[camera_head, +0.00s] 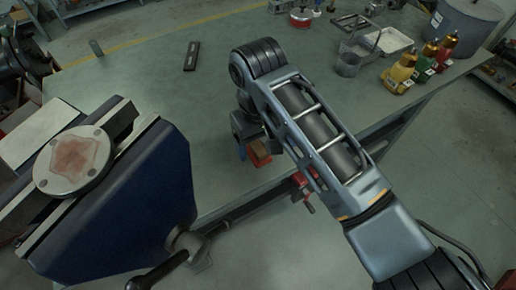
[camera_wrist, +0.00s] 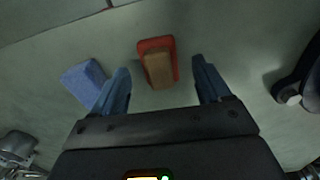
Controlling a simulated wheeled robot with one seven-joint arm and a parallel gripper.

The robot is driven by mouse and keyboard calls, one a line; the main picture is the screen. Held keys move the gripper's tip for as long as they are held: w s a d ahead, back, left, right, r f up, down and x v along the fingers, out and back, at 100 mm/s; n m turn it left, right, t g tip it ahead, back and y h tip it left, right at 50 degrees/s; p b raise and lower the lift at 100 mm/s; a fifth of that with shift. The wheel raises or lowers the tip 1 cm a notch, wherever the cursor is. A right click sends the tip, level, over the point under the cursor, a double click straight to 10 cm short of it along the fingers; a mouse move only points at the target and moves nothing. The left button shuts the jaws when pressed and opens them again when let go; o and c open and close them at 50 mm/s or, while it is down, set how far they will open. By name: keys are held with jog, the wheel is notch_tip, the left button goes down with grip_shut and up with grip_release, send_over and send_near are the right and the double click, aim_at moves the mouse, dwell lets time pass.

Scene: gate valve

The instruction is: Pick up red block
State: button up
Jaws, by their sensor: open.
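The red block (camera_wrist: 145,46) lies on the green tabletop, and a brown block (camera_wrist: 159,70) covers part of it in the wrist view. I cannot tell whether the brown block rests on it or stands in front of it. My gripper (camera_wrist: 160,65) is open, with one blue finger on each side of the two blocks and no finger visibly touching them. A blue block (camera_wrist: 82,80) lies just outside the left finger. In the head view, the red block (camera_head: 262,161) shows below my wrist, near the table edge, and my arm hides most of the gripper.
A large blue vise (camera_head: 125,200) stands at the left. A red clamp (camera_head: 300,181) sits at the table's front edge. A dark flat bar (camera_head: 191,56) lies on open tabletop.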

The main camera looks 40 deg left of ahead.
jog(key=shift+f, duration=0.85)
jog(key=c, duration=1.2)
jog(key=shift+r, duration=0.1)
jog(key=shift+r, duration=0.5)
notch_tip(320, 180, up, 3)
jog(key=shift+f, duration=0.2)
jog(key=shift+s+d+r+p, duration=0.3)
jog(key=shift+d+r+p, duration=0.3)
jog(key=shift+d+r, duration=1)
jog(key=shift+s+d+r+p, duration=0.25)
jog(key=shift+d+r+p, duration=0.45)
jog(key=shift+d, duration=1.6)
jog(key=shift+s+d+r+p, duration=0.3)
jog(key=shift+d+r+p, duration=0.15)
jog(key=shift+d+r, duration=1.2)
